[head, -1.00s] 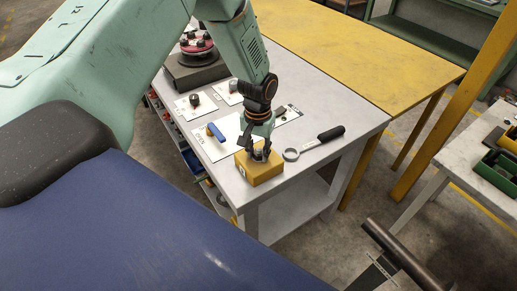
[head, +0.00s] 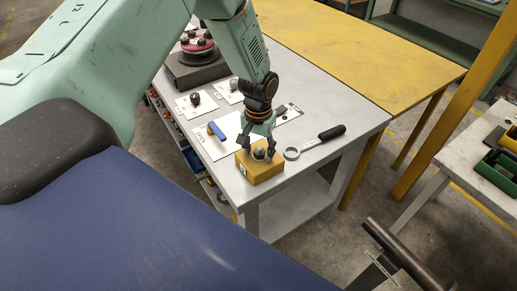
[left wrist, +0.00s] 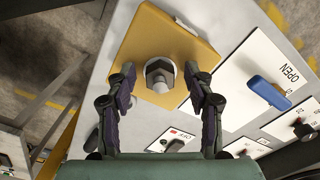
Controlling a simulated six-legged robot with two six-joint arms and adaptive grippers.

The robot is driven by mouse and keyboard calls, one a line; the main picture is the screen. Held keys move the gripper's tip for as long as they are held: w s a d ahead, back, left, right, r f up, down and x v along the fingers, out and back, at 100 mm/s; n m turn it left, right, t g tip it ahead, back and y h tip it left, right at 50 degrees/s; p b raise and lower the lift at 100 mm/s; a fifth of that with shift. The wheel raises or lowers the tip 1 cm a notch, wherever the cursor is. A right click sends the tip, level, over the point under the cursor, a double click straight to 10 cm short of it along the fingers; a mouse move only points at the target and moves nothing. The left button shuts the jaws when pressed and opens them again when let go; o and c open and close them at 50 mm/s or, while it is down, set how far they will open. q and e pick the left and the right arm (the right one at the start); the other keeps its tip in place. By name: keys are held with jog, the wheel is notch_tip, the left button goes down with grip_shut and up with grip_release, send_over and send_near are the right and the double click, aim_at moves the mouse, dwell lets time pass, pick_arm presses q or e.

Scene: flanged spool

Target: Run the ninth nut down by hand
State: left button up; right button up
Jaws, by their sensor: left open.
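A yellow block (head: 262,172) sits near the front corner of the grey table, with a grey hex nut or bolt-like piece (head: 259,153) standing on its top. In the left wrist view the yellow block (left wrist: 150,38) carries this grey hex piece (left wrist: 159,74) near its edge. My left gripper (head: 257,150) is over the block, open, with one finger on each side of the hex piece. In the left wrist view a gap shows between each fingertip and the piece. A red flanged part with dark studs (head: 197,45) stands on a dark block at the back. My right gripper is not in view.
A ring-ended tool with a black handle (head: 318,143) lies right of the block. A blue-handled item (head: 216,131) lies on a white labelled plate (head: 222,146), with dark knobs on plates behind. A yellow table (head: 365,60) stands behind. A dark tube (head: 400,255) is at lower right.

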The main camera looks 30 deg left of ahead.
aim_at(258, 153)
pick_arm(q)
notch_tip(258, 153, up, 12)
dwell(0.5)
dwell(0.3)
jog(key=s+d+f, duration=0.4)
jog(key=s+f, duration=0.2)
jog(key=f, duration=0.1)
jog(key=s+d+f, duration=0.3)
jog(key=s+f, duration=0.3)
jog(key=f, duration=0.2)
jog(key=s+d+f+m, duration=0.1)
jog(key=s+f, duration=0.1)
jog(key=s, duration=0.8)
jog(key=s+d+f+m, duration=0.1)
jog(key=s+f, duration=0.1)
jog(key=s, duration=0.8)
notch_tip(258, 153, down, 18)
jog(key=w+b, duration=0.1)
jog(key=b, duration=1.6)
jog(key=shift+a+r, duration=0.15)
jog(key=shift+r, duration=0.1)
